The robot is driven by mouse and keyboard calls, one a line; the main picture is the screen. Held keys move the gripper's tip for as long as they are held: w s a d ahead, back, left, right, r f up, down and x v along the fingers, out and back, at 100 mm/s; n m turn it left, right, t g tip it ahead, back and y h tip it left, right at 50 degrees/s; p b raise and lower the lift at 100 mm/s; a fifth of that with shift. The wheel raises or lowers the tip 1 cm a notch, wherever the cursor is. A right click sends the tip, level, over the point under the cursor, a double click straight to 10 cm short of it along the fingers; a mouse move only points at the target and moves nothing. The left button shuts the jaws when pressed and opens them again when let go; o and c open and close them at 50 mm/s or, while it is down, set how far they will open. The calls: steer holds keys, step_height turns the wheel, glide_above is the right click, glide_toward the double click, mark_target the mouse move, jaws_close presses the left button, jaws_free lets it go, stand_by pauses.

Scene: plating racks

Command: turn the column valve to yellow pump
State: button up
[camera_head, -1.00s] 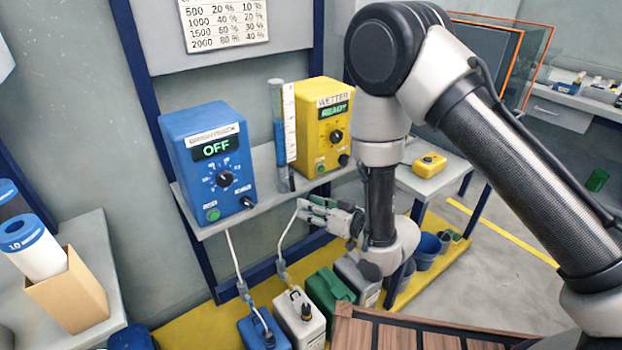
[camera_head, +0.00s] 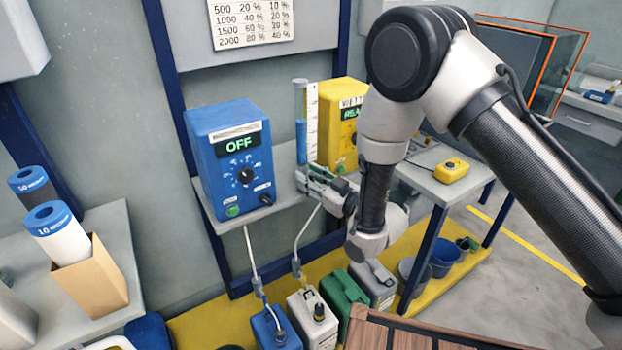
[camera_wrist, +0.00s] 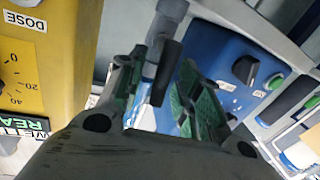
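The column (camera_head: 300,103), a clear tube with blue liquid and a white scale, stands between the blue pump (camera_head: 232,150) and the yellow pump (camera_head: 338,125). In the wrist view, the dark valve handle (camera_wrist: 166,72) hangs below a grey pipe, between my fingers. My gripper (camera_wrist: 157,95) is open around the handle, and I cannot tell if either finger touches it. In the head view, my gripper (camera_head: 318,180) is at the column's foot and hides the valve. The wrist view shows the yellow pump (camera_wrist: 70,45) on the left and the blue pump (camera_wrist: 225,55) on the right.
Both pumps stand close on a narrow grey shelf (camera_head: 272,212). White hoses (camera_head: 308,232) run down to canisters (camera_head: 312,322) on the yellow floor strip. A wooden crate top (camera_head: 400,335) is in front.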

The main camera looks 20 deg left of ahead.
steer(key=shift+c, duration=0.3)
jaws_close()
steer(key=shift+s+a+f+n, duration=0.1)
steer(key=shift+s+n, duration=0.05)
steer(key=shift+n, duration=0.35)
steer(key=shift+s+a+f+n+h, duration=0.25)
steer(key=shift+n+h, duration=0.15)
steer(key=shift+n, duration=1.1)
steer(key=shift+s+a+f+n+h, duration=0.25)
steer(key=shift+n+h, duration=0.15)
steer(key=shift+n, duration=1.1)
steer(key=shift+s+a+f+n+h, duration=0.15)
steer(key=shift+s+f+n+h, duration=0.2)
steer(key=shift+n, duration=1.15)
steer(key=shift+w, duration=0.1)
